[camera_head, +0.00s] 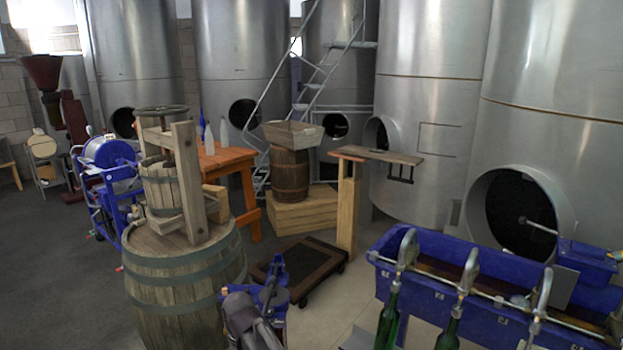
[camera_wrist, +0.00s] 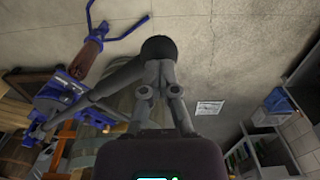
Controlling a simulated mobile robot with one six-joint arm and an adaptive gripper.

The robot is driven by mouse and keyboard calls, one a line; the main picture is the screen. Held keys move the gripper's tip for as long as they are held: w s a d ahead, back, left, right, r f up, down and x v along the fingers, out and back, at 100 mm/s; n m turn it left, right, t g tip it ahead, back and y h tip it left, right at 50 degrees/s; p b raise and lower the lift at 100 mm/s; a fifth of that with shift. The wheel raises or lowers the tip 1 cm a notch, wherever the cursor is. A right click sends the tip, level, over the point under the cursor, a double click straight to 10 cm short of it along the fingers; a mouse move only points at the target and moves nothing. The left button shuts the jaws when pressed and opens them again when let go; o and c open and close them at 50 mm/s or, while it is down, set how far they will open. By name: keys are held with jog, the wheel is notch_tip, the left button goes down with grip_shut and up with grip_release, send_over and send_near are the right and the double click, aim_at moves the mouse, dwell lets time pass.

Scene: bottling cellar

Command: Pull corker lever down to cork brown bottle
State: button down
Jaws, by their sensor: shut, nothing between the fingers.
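The blue floor corker (camera_wrist: 72,92) stands at the left of the wrist view, seen from above, and partly at the bottom of the head view (camera_head: 270,298). A brown bottle (camera_wrist: 87,60) sits in its frame between blue parts. The grey corker lever (camera_wrist: 108,86) runs out from the corker to a round black knob (camera_wrist: 158,49). My gripper (camera_wrist: 160,68) is shut and empty, its fingertips at the knob in the picture. I cannot tell if they touch it. My grey arm hides part of the corker in the head view.
A wooden barrel (camera_head: 190,275) with a press on top stands left of the corker. A low dark dolly (camera_head: 305,265) lies behind it. A blue bottle filler (camera_head: 430,285) with green bottles is at the right. Concrete floor (camera_wrist: 225,60) is open beyond the gripper.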

jog(key=shift+f, duration=0.2)
jog(key=shift+f+b, duration=1.2)
jog(key=shift+b, duration=0.25)
jog(key=shift+f, duration=0.15)
jog(key=shift+f+b, duration=0.55)
jog(key=shift+b, duration=0.1)
jog(key=shift+r, duration=0.2)
notch_tip(320, 180, up, 9)
jog(key=p, duration=0.9)
jog(key=shift+f, duration=0.1)
